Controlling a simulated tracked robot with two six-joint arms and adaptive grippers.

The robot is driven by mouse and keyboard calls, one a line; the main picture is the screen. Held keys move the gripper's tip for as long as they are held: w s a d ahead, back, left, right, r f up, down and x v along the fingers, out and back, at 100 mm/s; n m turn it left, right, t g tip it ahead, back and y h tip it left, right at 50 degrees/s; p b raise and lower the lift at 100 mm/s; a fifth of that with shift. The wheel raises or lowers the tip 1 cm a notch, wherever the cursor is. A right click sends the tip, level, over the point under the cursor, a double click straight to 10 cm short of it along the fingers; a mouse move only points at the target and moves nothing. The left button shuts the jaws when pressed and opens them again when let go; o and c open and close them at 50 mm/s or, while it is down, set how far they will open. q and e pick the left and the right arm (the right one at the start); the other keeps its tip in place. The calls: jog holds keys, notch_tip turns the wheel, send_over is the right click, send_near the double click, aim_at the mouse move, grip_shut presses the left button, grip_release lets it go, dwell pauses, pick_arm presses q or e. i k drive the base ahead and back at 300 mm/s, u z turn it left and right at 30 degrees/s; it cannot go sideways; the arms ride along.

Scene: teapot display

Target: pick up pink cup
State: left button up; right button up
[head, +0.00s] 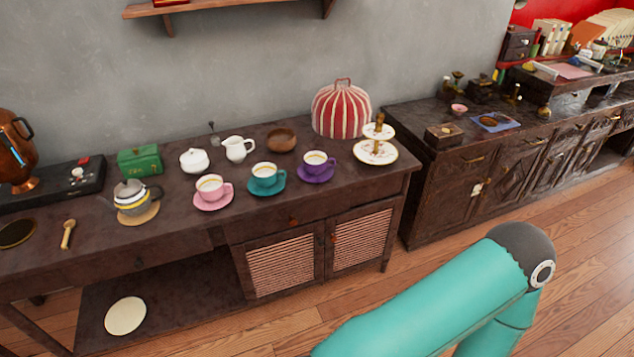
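The pink cup (210,188) stands upright on a pink saucer (213,202) on the dark wooden sideboard. Its handle points right, and something pale fills it. A teal cup (265,175) on its own saucer stands just to its right, and a purple cup (316,162) on a saucer stands further right. A striped teapot (132,195) on a round mat stands to its left. A teal arm of mine crosses the lower right, over the floor and well away from the cup. Neither gripper shows in the head view.
Behind the cups stand a white sugar bowl (194,161), a white jug (237,149) and a brown bowl (282,140). A tiered stand (376,153) and striped cosy (341,110) are at the right end. The sideboard's front strip (180,232) is clear before the pink saucer.

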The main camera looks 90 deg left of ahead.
aim_at(211, 188)
jog(key=z, duration=0.55)
jog(key=i, duration=0.2)
jog(key=u, duration=2.4)
jog(key=i, duration=0.2)
jog(key=u, duration=2.25)
jog(key=k, duration=0.55)
jog(key=u, duration=0.35)
jog(key=i, duration=1.65)
jog(key=z, duration=0.4)
